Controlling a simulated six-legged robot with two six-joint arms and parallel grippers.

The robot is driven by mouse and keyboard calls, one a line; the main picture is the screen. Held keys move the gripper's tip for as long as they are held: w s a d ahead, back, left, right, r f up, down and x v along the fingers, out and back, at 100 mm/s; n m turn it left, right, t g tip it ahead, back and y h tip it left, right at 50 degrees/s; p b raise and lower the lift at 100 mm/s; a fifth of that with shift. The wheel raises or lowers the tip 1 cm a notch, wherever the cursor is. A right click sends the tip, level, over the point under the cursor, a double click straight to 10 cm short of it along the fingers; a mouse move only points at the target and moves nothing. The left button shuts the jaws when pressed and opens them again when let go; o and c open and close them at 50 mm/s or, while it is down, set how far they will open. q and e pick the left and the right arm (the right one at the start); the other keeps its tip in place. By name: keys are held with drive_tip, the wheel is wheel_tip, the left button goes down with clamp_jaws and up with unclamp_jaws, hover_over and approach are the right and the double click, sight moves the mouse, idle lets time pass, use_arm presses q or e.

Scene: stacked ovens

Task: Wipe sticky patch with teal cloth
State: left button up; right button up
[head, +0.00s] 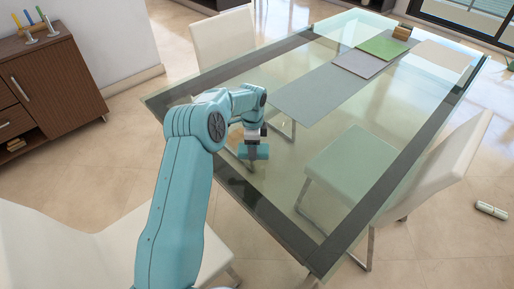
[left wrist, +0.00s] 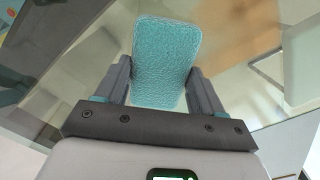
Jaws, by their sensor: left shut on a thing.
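My left gripper (head: 254,141) is over the near left part of the glass table (head: 185,93). It is shut on the teal cloth (head: 262,153), which shows just below the fingers. In the left wrist view the teal cloth (left wrist: 166,60) is a textured block with rounded corners, between the two fingers of my left gripper (left wrist: 163,88). I cannot tell whether the cloth touches the glass. I cannot make out the sticky patch for sure, as the floor shows through the glass around the gripper. My right gripper is not in view.
A grey runner (head: 315,98) lies along the table, with a purple-grey mat (head: 360,64), a green mat (head: 383,47) and a small wooden object (head: 402,32) at its far end. White chairs (head: 440,160) stand around the table. A brown cabinet (head: 62,75) stands at left.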

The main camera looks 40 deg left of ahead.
sight(264, 163)
use_arm(q)
drive_tip(key=shift+w+a+p, duration=0.15)
drive_tip(key=shift+a+p, duration=0.4)
drive_tip(key=shift+a, duration=2.4)
drive_tip(key=shift+f, duration=0.1)
drive_tip(key=shift+s+d+b, duration=0.2)
drive_tip(key=shift+d+b, duration=0.75)
drive_tip(key=shift+d, duration=2.75)
drive_tip(key=shift+s+d+b, duration=0.15)
drive_tip(key=shift+d+b, duration=0.1)
drive_tip(key=shift+d, duration=0.75)
drive_tip(key=shift+s+d+b, duration=0.1)
drive_tip(key=shift+d+b, duration=0.15)
drive_tip(key=shift+d, duration=0.75)
drive_tip(key=shift+f, duration=0.1)
drive_tip(key=shift+a+r+p, duration=0.1)
drive_tip(key=shift+r+p, duration=2)
drive_tip(key=shift+r, duration=1.05)
